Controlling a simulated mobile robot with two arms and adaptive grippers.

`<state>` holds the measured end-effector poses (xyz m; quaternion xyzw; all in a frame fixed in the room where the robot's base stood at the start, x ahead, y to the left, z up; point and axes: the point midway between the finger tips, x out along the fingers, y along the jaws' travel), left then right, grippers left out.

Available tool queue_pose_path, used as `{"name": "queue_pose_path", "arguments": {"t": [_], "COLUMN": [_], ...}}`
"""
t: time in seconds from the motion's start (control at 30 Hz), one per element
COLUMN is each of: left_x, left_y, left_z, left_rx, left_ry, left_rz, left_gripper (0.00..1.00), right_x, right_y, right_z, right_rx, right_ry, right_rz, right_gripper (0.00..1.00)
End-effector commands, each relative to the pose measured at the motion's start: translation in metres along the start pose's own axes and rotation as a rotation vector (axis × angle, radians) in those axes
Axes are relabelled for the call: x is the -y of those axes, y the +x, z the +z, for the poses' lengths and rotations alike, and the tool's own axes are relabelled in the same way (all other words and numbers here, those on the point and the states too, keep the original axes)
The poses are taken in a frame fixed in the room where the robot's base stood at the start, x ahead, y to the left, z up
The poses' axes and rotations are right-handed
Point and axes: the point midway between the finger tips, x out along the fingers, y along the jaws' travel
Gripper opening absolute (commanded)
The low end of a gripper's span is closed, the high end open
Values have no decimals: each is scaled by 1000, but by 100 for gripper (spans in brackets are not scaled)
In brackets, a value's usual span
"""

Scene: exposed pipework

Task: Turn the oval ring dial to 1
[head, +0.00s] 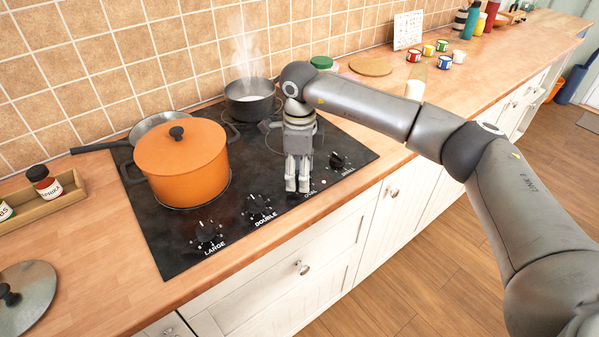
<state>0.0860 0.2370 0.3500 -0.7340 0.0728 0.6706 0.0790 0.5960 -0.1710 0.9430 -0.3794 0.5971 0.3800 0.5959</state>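A black hob (168,244) is set into the wooden worktop, with a row of dials along its front edge. My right gripper (297,187) points down at the oval ring dial's place in this row. Its two fingers are close together, with a narrow dark gap between them. The oval dial itself is hidden behind the gripper, and only part of its label (310,193) shows. I cannot tell whether the fingers touch the dial or what number it points to. My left gripper is out of view.
The double dial (261,207) and large dial (207,235) are to the left, the small dial (337,160) to the right. An orange pot (182,165), a pan (155,130) behind it and a steaming saucepan (252,107) stand on the hob. Its front right is clear.

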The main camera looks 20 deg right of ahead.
Motion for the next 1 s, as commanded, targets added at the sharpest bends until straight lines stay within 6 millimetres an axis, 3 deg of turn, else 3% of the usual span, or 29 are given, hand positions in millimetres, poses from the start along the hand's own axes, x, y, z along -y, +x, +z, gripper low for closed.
{"name": "queue_pose_path", "arguments": {"t": [0.5,0.7,1.0], "left_x": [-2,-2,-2], "left_y": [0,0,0], "left_z": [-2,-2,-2], "left_rx": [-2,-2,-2], "left_ry": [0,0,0], "left_rz": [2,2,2], "left_gripper": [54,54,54], "right_x": [1,1,0], "right_y": [-99,-114,-115], "right_z": [0,0,0], "right_rx": [3,3,2], "right_ry": [0,0,0], "right_rz": [-4,-2,-2], "right_gripper": [54,54,54]}}
